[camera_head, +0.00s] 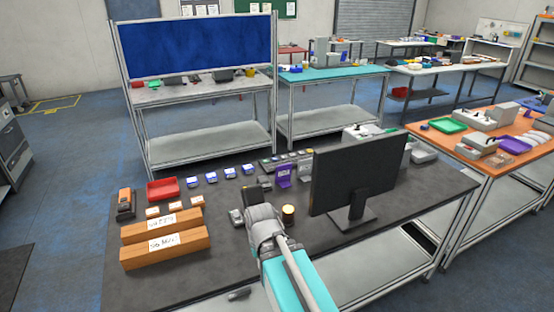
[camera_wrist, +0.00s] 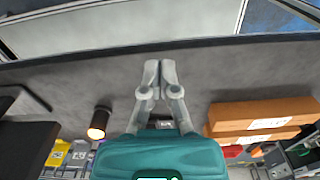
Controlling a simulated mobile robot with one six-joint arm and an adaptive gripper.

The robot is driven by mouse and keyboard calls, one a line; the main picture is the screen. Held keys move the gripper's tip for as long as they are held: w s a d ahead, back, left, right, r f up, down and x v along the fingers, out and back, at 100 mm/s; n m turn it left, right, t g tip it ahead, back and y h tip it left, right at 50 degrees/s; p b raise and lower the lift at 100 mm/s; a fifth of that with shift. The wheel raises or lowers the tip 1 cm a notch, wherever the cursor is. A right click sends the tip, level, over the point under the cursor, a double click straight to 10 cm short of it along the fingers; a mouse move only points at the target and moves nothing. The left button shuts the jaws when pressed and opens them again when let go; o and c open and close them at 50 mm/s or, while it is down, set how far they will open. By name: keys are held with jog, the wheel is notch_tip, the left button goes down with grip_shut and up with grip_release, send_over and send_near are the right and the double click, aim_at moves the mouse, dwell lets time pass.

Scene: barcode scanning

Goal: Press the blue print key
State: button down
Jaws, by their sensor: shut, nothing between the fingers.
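My gripper (camera_wrist: 160,75) shows in the wrist view with its two grey fingers together and nothing between them. It is above the dark table top (camera_wrist: 225,80), pointing toward the table's edge. In the head view my wrist covers part of the table, and the fingers cannot be made out clearly. I cannot make out a blue print key in either view. Several small blue-and-white items (camera_head: 229,172) lie in a row behind the wooden blocks, but I cannot tell what they are.
A black monitor (camera_head: 352,178) stands right of my arm. A dark cylinder with a glowing end (camera_wrist: 98,122) stands between. Two orange-brown labelled blocks (camera_head: 162,250) lie at left, with a red tray (camera_head: 162,188) behind. A purple stand (camera_head: 283,176) is farther back.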

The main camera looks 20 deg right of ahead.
jog(key=shift+a, duration=0.3)
jog(key=shift+w, duration=0.1)
